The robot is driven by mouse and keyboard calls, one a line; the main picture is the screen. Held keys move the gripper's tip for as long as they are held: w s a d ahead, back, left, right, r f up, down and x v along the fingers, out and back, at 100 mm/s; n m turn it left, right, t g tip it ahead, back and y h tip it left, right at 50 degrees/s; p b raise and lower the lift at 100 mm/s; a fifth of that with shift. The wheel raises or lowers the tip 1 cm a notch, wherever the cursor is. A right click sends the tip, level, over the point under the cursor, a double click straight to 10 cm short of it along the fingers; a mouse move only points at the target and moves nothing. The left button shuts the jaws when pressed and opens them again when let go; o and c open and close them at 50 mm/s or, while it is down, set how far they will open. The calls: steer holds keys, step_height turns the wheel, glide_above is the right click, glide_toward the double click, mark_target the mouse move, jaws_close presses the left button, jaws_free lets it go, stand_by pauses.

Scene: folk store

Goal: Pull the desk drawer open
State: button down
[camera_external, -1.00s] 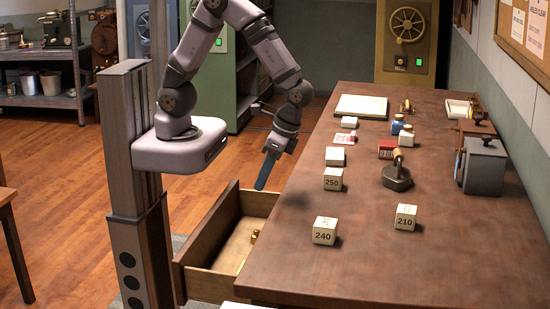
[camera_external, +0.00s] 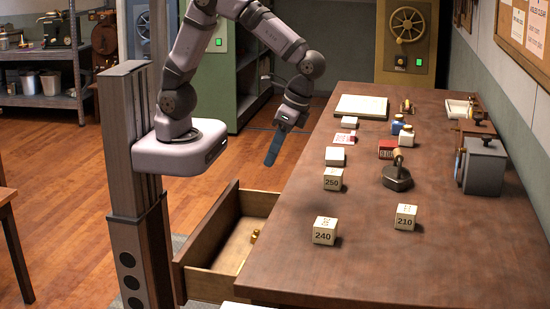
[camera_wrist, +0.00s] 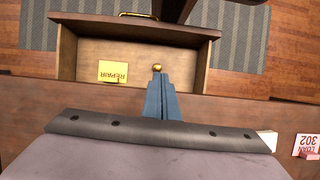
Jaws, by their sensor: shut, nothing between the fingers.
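The wooden desk (camera_external: 370,240) has its drawer (camera_external: 236,238) standing open on the left side, toward my base. Inside the drawer a small brass object (camera_external: 255,236) shows. In the wrist view the open drawer (camera_wrist: 95,58) holds a yellow card marked REPAIR (camera_wrist: 113,72), and a brass knob-like piece (camera_wrist: 157,68) shows just beyond my fingertips. A brass handle (camera_wrist: 138,15) is on the drawer's front. My gripper (camera_external: 270,158) is shut and empty, its blue fingers pointing down above the far end of the drawer, apart from it. It also shows in the wrist view (camera_wrist: 161,80).
On the desk stand white blocks marked 250 (camera_external: 333,180), 240 (camera_external: 325,232) and 210 (camera_external: 405,218), a dark stamp-like tool (camera_external: 397,175), small bottles (camera_external: 406,137) and a grey box (camera_external: 484,166). The space above the drawer is clear.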

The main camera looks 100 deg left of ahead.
mark_target(201, 263)
steer(key=s+d+f+m+g+y+b, duration=0.1)
steer(key=s+d+f+m, duration=0.25)
steer(key=d, duration=0.45)
steer(key=s+d+f+m+y+b, duration=0.25)
steer(key=d+f, duration=0.25)
steer(key=d, duration=0.3)
steer(key=w+d+f+n+t+h+p, duration=0.1)
steer(key=w+d+n+h, duration=0.1)
steer(key=d+n, duration=0.4)
steer(key=shift+d+f+h, duration=0.25)
steer(key=shift+d+h, duration=0.6)
steer(key=p+x, duration=0.1)
steer(key=x, duration=0.9)
steer(key=shift+s+p, duration=0.15)
steer(key=shift+p, duration=0.2)
steer(key=shift+s+r+p, duration=0.1)
steer(key=shift+s+p, duration=0.35)
steer(key=shift+s, duration=1.35)
